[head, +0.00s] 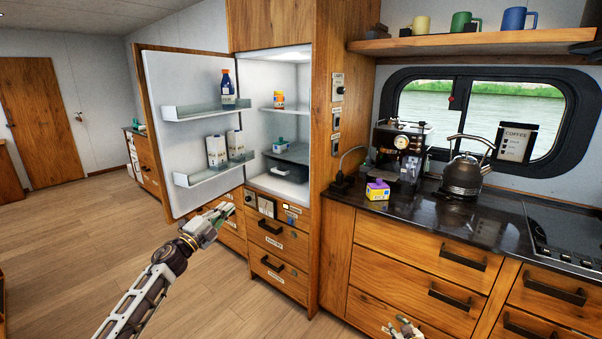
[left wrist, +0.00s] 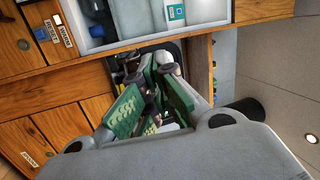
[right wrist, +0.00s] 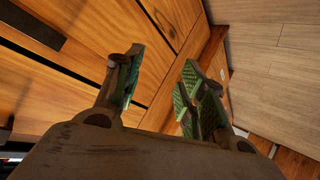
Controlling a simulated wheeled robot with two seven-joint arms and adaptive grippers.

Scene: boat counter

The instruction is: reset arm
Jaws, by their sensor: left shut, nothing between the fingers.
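My left gripper (head: 224,213) is in front of the open fridge, low near its open door. In the left wrist view its green-padded fingers (left wrist: 150,100) are close together with nothing between them. My right gripper (head: 405,324) is at the bottom edge of the head view, in front of the wooden drawers. In the right wrist view its fingers (right wrist: 160,85) stand apart and empty, with drawer fronts and floor behind them. Most of the right arm is out of the head view.
The fridge door (head: 190,125) stands open to the left, with bottles and cartons on its shelves. A purple and yellow box (head: 377,190), a coffee machine (head: 402,150) and a kettle (head: 463,178) stand on the dark counter (head: 430,218). The floor (head: 90,235) at left is clear.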

